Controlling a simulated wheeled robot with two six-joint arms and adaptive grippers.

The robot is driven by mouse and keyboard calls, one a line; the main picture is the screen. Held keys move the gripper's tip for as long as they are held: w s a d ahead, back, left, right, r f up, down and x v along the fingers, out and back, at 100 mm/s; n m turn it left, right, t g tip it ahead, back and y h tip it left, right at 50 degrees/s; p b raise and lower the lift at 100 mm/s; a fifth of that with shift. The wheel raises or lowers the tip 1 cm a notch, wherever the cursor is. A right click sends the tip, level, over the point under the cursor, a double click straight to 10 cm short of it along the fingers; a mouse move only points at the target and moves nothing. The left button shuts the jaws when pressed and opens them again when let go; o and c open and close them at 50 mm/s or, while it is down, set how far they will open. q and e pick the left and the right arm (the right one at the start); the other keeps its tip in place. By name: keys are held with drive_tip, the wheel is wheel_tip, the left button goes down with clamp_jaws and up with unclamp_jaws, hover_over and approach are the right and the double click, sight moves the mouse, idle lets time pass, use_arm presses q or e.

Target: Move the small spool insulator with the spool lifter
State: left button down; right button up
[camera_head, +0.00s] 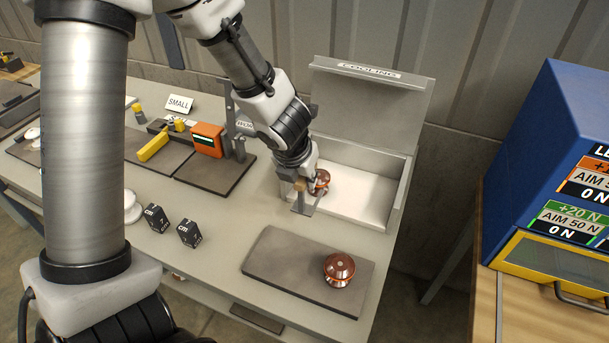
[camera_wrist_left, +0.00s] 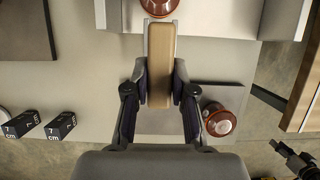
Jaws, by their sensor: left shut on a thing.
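My left gripper (camera_wrist_left: 160,95) is shut on the wooden handle of the spool lifter (camera_wrist_left: 160,62), and it shows above the front wall of the cooling box in the head view (camera_head: 300,182). A red-brown spool insulator (camera_head: 321,183) is right beside the lifter's end, at the box's front wall; it also shows at the top of the left wrist view (camera_wrist_left: 159,6). I cannot tell whether it rests on the lifter or touches the box. A second, larger-looking red-brown insulator (camera_head: 339,268) stands upright on a grey mat (camera_head: 280,257). At the wrist view's lower right, a dark jointed part (camera_wrist_left: 296,160) may be my right gripper.
The white cooling box (camera_head: 362,197) has its lid raised; its visible floor is mostly clear. Two black marked cubes (camera_head: 189,233) stand left of the mat. An orange device (camera_head: 208,139) and a "SMALL" sign (camera_head: 179,103) are further back. A blue cabinet (camera_head: 545,150) stands right.

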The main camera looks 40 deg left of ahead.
use_arm(q)
drive_tip(key=shift+r+p, duration=2.6)
drive_tip(key=shift+r, duration=0.4)
